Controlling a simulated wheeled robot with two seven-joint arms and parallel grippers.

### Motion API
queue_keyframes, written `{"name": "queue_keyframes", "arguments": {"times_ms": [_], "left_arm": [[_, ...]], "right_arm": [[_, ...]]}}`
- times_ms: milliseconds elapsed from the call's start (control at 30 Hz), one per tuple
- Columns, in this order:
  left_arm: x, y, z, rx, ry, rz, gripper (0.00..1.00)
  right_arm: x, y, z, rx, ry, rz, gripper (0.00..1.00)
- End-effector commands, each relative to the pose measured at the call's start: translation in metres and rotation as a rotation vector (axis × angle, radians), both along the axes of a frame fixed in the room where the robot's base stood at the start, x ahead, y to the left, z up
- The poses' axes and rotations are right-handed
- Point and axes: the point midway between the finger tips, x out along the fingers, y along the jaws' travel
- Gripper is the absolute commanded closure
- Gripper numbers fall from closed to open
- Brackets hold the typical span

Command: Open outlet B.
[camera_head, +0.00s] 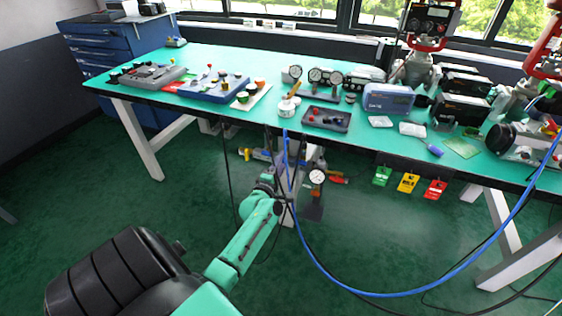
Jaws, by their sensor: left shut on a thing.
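Under the front edge of the bench is a group of fittings with a round white-faced gauge (316,177), a yellow part (244,153) at its left and a red part (338,179) at its right. I cannot read which outlet is B. My left arm reaches up from the lower left to this group. My left gripper (288,190) is small and partly hidden among the fittings and cables. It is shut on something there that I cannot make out. My right gripper is not in view.
A blue hose (400,293) loops from the bench down to the floor and up at the right. Thin black cables hang near my left arm. Green, yellow and red tags (408,183) hang off the bench front. The green bench top (270,70) carries instruments. Floor at left is clear.

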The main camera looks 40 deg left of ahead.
Motion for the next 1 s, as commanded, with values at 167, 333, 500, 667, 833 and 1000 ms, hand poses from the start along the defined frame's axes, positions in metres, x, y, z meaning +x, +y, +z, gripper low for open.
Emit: {"name": "queue_keyframes", "arguments": {"times_ms": [167, 333, 500, 667, 833, 1000], "left_arm": [[-0.0008, -0.0002, -0.0020, 0.070, 0.030, -0.001, 1.00], [-0.0008, -0.0002, -0.0023, 0.104, 0.042, 0.000, 1.00], [-0.0008, -0.0002, -0.0024, 0.116, 0.046, 0.000, 1.00], [-0.0008, -0.0001, -0.0025, 0.116, 0.046, 0.000, 1.00], [-0.0008, -0.0001, -0.0024, 0.115, 0.046, 0.000, 0.38], [-0.0004, -0.0001, -0.0014, 0.115, 0.043, 0.000, 0.38]], "right_arm": [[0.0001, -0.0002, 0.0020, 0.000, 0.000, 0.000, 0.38], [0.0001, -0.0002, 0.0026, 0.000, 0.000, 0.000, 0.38], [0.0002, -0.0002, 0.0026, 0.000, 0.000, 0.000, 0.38], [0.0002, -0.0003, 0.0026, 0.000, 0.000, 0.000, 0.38], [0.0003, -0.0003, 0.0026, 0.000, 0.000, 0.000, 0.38], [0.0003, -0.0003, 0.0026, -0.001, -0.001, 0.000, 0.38]]}}
